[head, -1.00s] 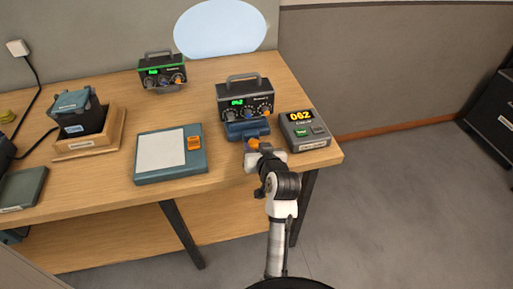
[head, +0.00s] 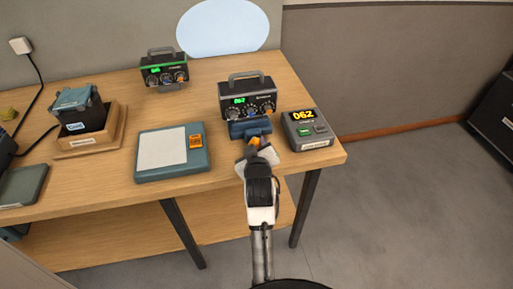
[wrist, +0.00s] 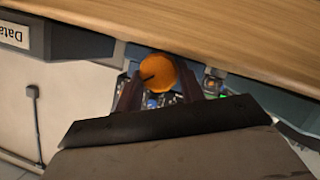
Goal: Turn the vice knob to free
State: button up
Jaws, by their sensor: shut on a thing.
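The blue vice (head: 250,129) stands near the table's front edge, below a black device with a green display (head: 246,101). Its orange knob (wrist: 158,72) shows in the wrist view, round with a dark line on its face. My gripper (wrist: 158,90) is shut on this knob, with one dark finger on each side. In the head view my gripper (head: 258,152) covers much of the front of the vice, and only bits of orange show there. Any label at the knob is hidden or too small to read.
A grey box with a yellow "062" display (head: 304,129) stands close to the right of the vice. A flat teal panel with an orange switch (head: 172,152) lies to the left. A second black device (head: 164,71) stands behind.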

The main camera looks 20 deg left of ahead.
dwell(0.4)
jog(key=o, duration=1)
jog(key=shift+c, duration=0.2)
